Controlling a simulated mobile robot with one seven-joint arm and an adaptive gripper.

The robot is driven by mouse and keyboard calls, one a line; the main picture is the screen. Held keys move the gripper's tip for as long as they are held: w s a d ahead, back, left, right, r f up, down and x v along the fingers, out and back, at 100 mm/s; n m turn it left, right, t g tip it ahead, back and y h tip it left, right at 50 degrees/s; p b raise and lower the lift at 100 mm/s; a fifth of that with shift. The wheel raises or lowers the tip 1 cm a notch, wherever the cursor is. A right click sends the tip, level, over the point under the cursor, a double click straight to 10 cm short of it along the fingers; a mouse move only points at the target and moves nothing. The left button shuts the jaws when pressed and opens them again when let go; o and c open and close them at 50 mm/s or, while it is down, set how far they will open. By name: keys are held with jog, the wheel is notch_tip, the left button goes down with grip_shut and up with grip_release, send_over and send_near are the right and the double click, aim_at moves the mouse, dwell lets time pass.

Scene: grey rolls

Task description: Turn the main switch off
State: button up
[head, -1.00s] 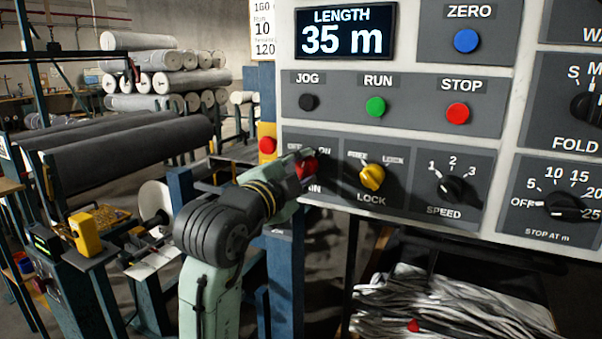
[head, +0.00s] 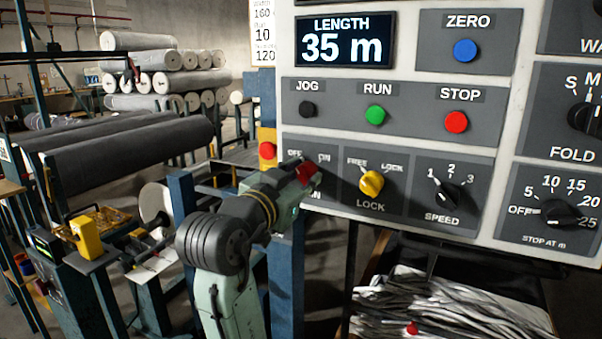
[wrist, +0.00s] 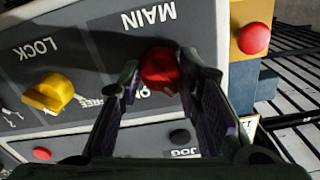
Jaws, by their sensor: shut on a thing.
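The main switch is a red knob (head: 306,171) at the lower left of the grey control panel, under OFF and ON labels. It also shows in the wrist view (wrist: 160,68), where the MAIN label appears upside down beside it. My gripper (head: 301,176) is at the knob, with a finger on either side and the jaws shut on it. In the wrist view the fingers (wrist: 163,76) flank the knob. The fingers partly hide the MAIN label in the head view.
The yellow LOCK knob (head: 371,184) sits close to the right of the switch, with the black SPEED knob (head: 452,194) beyond. A red button on a yellow box (head: 267,151) is just left of the panel. JOG, RUN and STOP buttons (head: 456,122) sit above.

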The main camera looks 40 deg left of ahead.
jog(key=shift+n+p, duration=0.35)
jog(key=shift+n, duration=0.85)
jog(key=o, duration=1.2)
jog(key=shift+c, duration=0.2)
jog(key=v, duration=1.2)
